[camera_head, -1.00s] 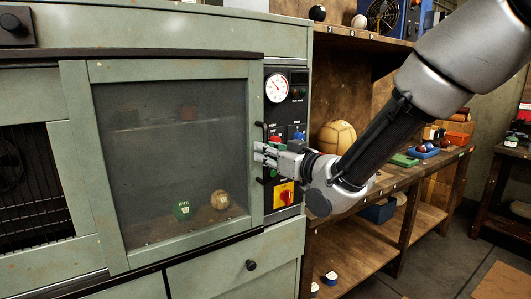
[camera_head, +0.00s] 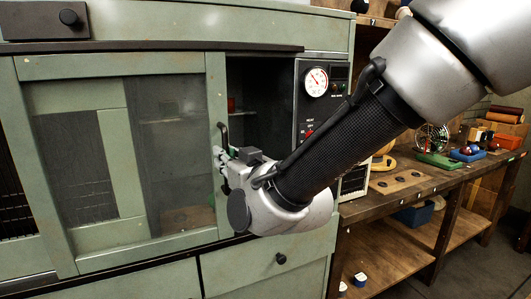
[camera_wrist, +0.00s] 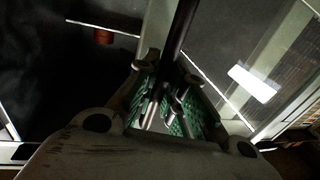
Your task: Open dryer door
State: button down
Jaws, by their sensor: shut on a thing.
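The dryer's sliding door (camera_head: 214,88) is a green-framed glass panel, and it stands partly slid to the left. A dark gap (camera_head: 258,105) into the dryer chamber shows to the right of its frame. The door's black upright handle (camera_head: 223,134) is on its right stile. It also shows as a dark bar in the wrist view (camera_wrist: 180,32). My gripper (camera_head: 219,157) is shut on the handle at its lower part. In the wrist view the green-padded fingers of my gripper (camera_wrist: 167,88) lie on both sides of the bar. My arm hides the lower opening.
A control panel with a round gauge (camera_head: 316,82) stands right of the opening. A wooden workbench (camera_head: 430,182) with trays and tools is further right. A drawer (camera_head: 240,265) with a black knob lies below. A small reddish thing (camera_wrist: 103,37) shows inside the chamber.

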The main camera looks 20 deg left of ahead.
send_near(147, 162)
jog(key=x, duration=0.5)
jog(key=shift+a, duration=0.1)
jog(key=c, duration=1.5)
grip_release()
jog(key=v, duration=1.2)
